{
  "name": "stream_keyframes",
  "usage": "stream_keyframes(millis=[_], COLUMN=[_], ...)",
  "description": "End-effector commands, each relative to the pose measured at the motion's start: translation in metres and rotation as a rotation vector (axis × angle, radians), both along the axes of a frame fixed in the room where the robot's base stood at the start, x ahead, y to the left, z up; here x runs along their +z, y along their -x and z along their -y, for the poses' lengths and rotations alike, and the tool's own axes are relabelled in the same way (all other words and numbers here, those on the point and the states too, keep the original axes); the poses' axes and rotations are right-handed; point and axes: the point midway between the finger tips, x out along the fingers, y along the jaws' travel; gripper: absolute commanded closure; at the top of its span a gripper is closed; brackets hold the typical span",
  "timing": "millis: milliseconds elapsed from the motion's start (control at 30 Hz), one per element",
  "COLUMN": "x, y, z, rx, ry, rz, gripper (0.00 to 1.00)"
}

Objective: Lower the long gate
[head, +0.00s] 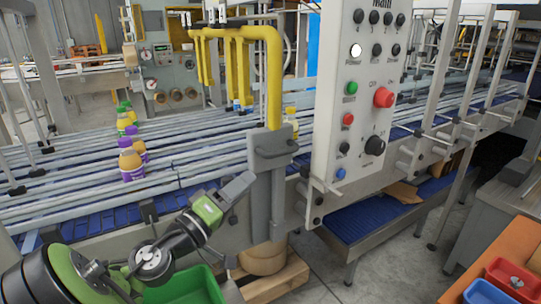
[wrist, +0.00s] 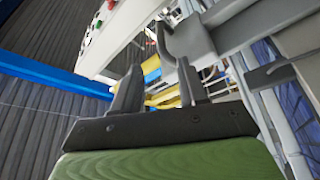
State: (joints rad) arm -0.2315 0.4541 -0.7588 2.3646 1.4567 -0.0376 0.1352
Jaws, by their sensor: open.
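The long gate looks to be the yellow bar (head: 238,34) with several yellow prongs hanging over the conveyor lanes. It bends down at its near end into a yellow post (head: 274,90) that enters a grey bracket (head: 268,185) with a grey handle (head: 275,150) on its front. Yellow parts also show between my fingers in the wrist view (wrist: 165,99). My gripper (head: 248,181) is left of the bracket, below the handle's height. In the wrist view my gripper (wrist: 160,82) is open and empty, with the grey handle (wrist: 168,42) just beyond the fingertips. Contact is unclear.
A white control panel (head: 352,120) with buttons stands right of the post. Bottles (head: 131,160) with purple and green caps stand on the lanes (head: 60,175). A green bin (head: 185,288) and a wooden pallet (head: 275,285) are below. An orange table (head: 500,255) holds trays at right.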

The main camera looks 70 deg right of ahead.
Motion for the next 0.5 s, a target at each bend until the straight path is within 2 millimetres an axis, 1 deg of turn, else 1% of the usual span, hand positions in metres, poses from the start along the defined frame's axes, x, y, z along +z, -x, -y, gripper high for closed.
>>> stream_keyframes(millis=[33, 100, 333, 500], x=[0.002, 0.005, 0.014, 0.024], y=[0.006, 0.011, 0.025, 0.040], z=[0.010, 0.021, 0.055, 0.093], rx=[-0.007, -0.007, -0.007, -0.007], ry=[-0.001, -0.002, -0.001, -0.001], rz=[0.005, 0.005, 0.005, 0.003], gripper=[0.58, 0.58, 0.58, 0.58])
